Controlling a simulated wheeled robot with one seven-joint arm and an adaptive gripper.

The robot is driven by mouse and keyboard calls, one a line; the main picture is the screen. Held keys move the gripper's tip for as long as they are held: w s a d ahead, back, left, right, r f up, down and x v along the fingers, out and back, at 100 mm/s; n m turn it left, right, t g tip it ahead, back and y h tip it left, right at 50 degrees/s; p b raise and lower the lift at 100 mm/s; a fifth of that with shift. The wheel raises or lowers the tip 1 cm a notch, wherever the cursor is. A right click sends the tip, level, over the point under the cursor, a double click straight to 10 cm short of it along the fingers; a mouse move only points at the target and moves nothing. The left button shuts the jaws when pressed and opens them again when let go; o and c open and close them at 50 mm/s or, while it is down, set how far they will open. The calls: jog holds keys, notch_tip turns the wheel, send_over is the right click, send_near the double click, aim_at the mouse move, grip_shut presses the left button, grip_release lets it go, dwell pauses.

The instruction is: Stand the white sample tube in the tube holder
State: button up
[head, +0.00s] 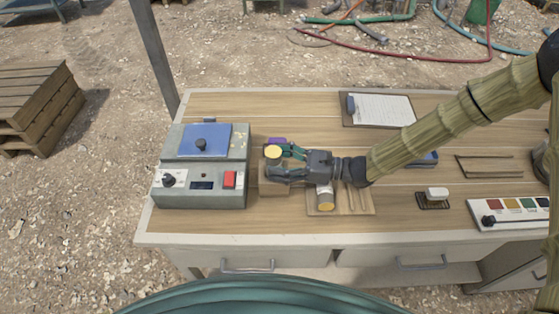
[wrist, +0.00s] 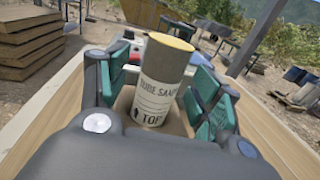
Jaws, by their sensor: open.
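A white sample tube (wrist: 160,85) with a yellow top and a printed label stands nearly upright between my fingers in the wrist view. In the head view mostly its yellow top (head: 272,152) shows. My gripper (head: 277,163) is open around it, with green-padded fingers on both sides (wrist: 160,100). I cannot tell whether either pad touches it. A tan wooden block (head: 273,188), which looks like the tube holder, shows partly under my gripper. The tube's base is at this block, but its seating is partly hidden.
A grey machine (head: 203,185) with a blue lid stands close to the left of my gripper. A purple item (head: 277,141) lies behind. A clipboard (head: 380,110) lies at the back.

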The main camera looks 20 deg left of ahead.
jog(key=d, duration=0.4)
jog(key=w+d, duration=0.1)
jog(key=d, duration=0.7)
jog(key=shift+w, duration=0.25)
jog(key=shift+a, duration=0.1)
dwell(0.4)
